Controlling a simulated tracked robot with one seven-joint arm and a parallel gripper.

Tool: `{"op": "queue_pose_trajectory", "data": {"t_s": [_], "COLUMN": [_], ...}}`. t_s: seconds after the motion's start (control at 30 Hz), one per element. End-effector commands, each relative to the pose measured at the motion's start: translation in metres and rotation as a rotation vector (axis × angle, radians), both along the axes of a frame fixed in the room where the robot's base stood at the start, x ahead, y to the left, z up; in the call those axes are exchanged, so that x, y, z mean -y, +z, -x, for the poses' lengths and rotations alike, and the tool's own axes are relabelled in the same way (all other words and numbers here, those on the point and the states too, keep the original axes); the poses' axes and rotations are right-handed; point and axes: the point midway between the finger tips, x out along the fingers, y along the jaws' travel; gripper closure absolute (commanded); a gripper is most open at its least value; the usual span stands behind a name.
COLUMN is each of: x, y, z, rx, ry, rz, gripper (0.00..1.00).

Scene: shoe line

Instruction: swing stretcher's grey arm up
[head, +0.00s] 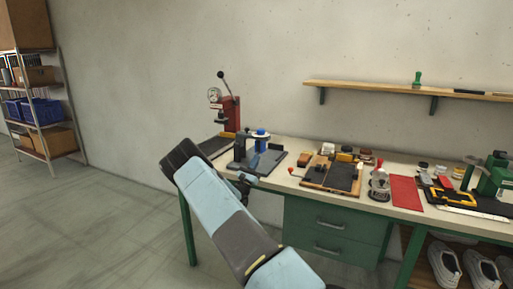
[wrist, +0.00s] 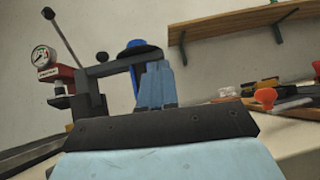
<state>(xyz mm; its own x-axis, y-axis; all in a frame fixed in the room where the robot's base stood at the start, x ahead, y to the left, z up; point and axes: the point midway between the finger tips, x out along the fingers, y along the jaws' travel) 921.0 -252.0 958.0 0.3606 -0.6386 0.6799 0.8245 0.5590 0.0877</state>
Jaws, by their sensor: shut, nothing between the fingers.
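The stretcher (head: 271,161) stands on the left part of the bench, with a dark base, a grey upright and a blue-capped post. Its grey arm (head: 249,135) lies about level from the upright toward the blue cap (head: 261,132). In the wrist view the grey arm (wrist: 110,68) runs level to below the blue cap (wrist: 137,46). My gripper (wrist: 155,83) is shut and empty, its blue fingers in front of the stretcher and partly covering it. In the head view my gripper (head: 246,179) is at the bench's front edge, near the stretcher's base; contact cannot be told.
A red press with a gauge (head: 229,108) stands behind left of the stretcher. A board with black pads (head: 340,177) and a small red-knobbed device (head: 379,181) lie to the right. A wall shelf (head: 400,89) hangs above. Green drawers (head: 333,225) are under the bench.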

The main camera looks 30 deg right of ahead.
Motion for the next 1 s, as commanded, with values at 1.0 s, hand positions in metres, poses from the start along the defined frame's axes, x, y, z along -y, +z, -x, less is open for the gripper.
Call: {"op": "queue_pose_trajectory", "data": {"t_s": [1.0], "x": [0.014], "y": [0.013], "z": [-0.037], "rx": [-0.048], "ry": [0.064], "rz": [0.080], "gripper": [1.00]}}
